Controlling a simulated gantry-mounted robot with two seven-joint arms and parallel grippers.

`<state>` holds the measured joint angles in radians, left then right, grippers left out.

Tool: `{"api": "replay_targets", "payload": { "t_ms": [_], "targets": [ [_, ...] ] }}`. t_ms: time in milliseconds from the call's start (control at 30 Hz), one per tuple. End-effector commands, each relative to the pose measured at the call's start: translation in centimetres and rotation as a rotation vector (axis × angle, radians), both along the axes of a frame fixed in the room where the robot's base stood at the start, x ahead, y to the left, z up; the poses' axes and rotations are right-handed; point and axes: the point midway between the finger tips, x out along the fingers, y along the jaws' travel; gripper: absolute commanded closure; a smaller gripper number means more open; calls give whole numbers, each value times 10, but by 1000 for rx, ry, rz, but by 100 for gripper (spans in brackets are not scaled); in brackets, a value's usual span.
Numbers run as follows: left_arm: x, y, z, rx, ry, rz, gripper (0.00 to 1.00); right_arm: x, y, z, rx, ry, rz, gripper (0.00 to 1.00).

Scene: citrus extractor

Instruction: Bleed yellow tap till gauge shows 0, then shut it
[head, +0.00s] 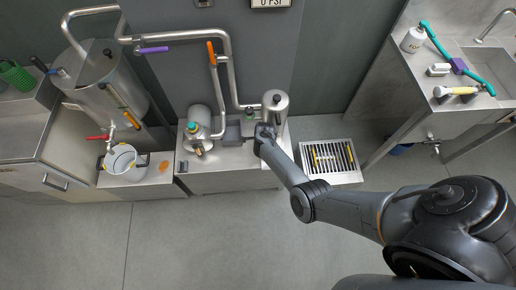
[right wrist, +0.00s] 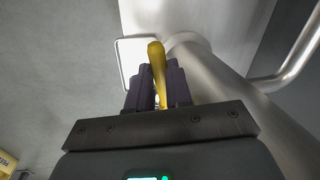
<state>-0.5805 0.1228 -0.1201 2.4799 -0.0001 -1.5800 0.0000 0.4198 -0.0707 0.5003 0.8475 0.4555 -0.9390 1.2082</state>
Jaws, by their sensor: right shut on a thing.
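The yellow tap (right wrist: 157,70) shows in the right wrist view as a yellow lever standing up between two dark fingers. My right gripper (right wrist: 159,90) is shut on this lever. In the head view my right gripper (head: 265,132) reaches in beside the steel vessel (head: 275,103) on the bench and hides the tap there. A readout (head: 275,3) on the back wall reads "0 PSI"; its top is cut off by the picture edge. My left gripper is not in view.
A second steel vessel (head: 199,124) stands left on the low bench (head: 225,182). Steel pipes with an orange handle (head: 211,53) and a purple handle (head: 153,50) rise behind. A floor drain grate (head: 331,161) lies to the right. The front floor is clear.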

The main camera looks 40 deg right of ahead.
Motion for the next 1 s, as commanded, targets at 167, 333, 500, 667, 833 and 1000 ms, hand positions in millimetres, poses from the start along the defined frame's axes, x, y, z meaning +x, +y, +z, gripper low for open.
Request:
{"api": "replay_targets", "payload": {
  "t_ms": [167,333,500,667,833,1000],
  "targets": [
    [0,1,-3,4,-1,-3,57,2,-1,-1,2,0,-48,100],
    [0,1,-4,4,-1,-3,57,3,-1,-1,2,1,-64,100],
    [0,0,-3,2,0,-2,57,3,-2,-1,2,1,-65,100],
    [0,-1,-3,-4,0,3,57,3,-2,-1,1,1,-64,100],
    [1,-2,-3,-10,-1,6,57,3,-2,-1,1,1,-64,56],
    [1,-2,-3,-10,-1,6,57,3,-2,-1,0,0,-64,55]
  ]
}}
